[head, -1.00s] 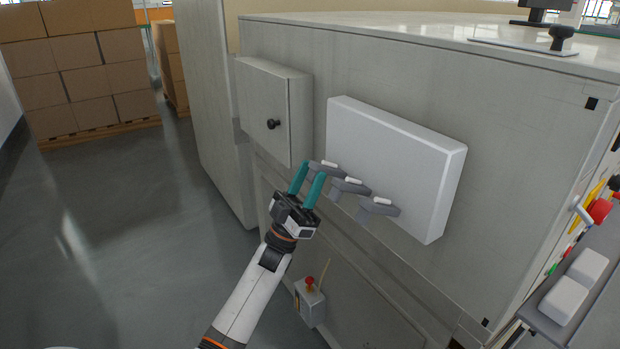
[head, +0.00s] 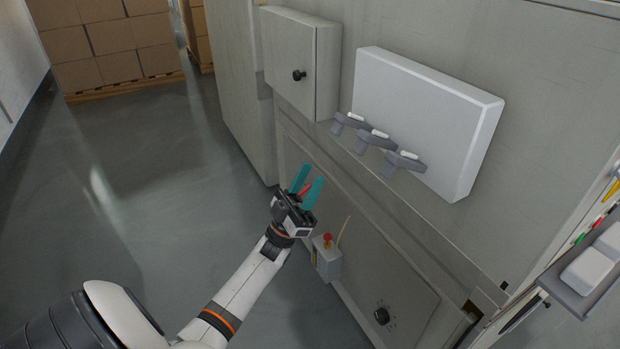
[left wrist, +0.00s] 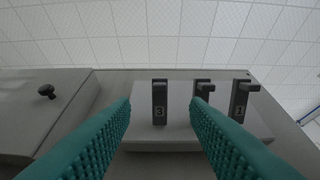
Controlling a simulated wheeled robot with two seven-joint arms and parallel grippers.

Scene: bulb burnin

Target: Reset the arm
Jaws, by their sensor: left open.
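The left lever (head: 349,122), middle lever (head: 373,140) and right lever (head: 404,162) stick out at the lower edge of a white box (head: 430,110). In the left wrist view the levers stand beyond the open fingers; one marked 3 (left wrist: 160,105) shows between them, and one marked 1 (left wrist: 240,104) is at the right. A small red piece shows between the fingers in the head view; I cannot tell what it is. My right gripper is not in view.
A grey cabinet door (head: 298,55) with a black knob is left of the white box. Stacked cartons (head: 105,45) stand at the back left. The floor between is clear.

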